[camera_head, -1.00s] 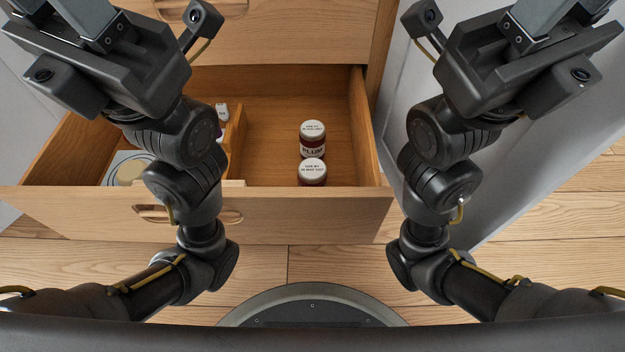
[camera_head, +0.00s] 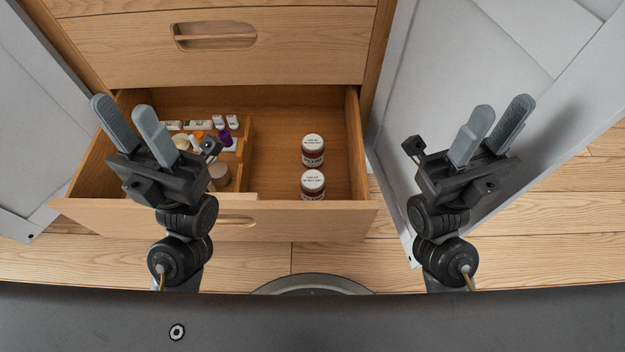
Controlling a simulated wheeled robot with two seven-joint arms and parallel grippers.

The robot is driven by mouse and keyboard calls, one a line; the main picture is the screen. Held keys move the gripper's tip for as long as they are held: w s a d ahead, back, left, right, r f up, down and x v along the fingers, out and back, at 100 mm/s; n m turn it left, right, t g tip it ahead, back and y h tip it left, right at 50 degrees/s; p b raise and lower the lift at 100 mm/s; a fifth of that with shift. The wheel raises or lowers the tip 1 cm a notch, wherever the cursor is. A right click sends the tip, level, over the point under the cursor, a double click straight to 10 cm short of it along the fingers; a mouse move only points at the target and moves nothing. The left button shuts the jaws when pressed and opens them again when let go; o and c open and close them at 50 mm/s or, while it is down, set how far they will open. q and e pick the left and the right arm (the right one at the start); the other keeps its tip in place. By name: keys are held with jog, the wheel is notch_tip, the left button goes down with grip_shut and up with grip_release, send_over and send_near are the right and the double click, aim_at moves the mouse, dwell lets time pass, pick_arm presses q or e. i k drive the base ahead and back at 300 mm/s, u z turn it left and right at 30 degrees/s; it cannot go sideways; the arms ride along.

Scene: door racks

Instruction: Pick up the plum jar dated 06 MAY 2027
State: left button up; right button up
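Two jars with white lids and dark red contents stand upright in the right part of the open drawer. The rear jar (camera_head: 313,151) has a label that seems to read PLUM, and the front jar (camera_head: 312,185) stands close in front of it. Both lids carry small print too small to read, so I cannot tell which date is on which. My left gripper (camera_head: 125,115) is open and empty over the drawer's left side. My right gripper (camera_head: 503,112) is open and empty, to the right of the drawer, in front of the grey door.
The open drawer (camera_head: 275,217) has a wooden divider (camera_head: 246,150); left of it are several small boxes, a purple item (camera_head: 225,138) and other containers. A closed drawer (camera_head: 290,50) is above. Grey doors stand at left (camera_head: 40,110) and right (camera_head: 440,75). Floor is clear in front.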

aim_at(312, 182)
jog(key=k, duration=0.5)
jog(key=z, duration=3.55)
jog(key=k, duration=1.95)
jog(key=u, duration=1.2)
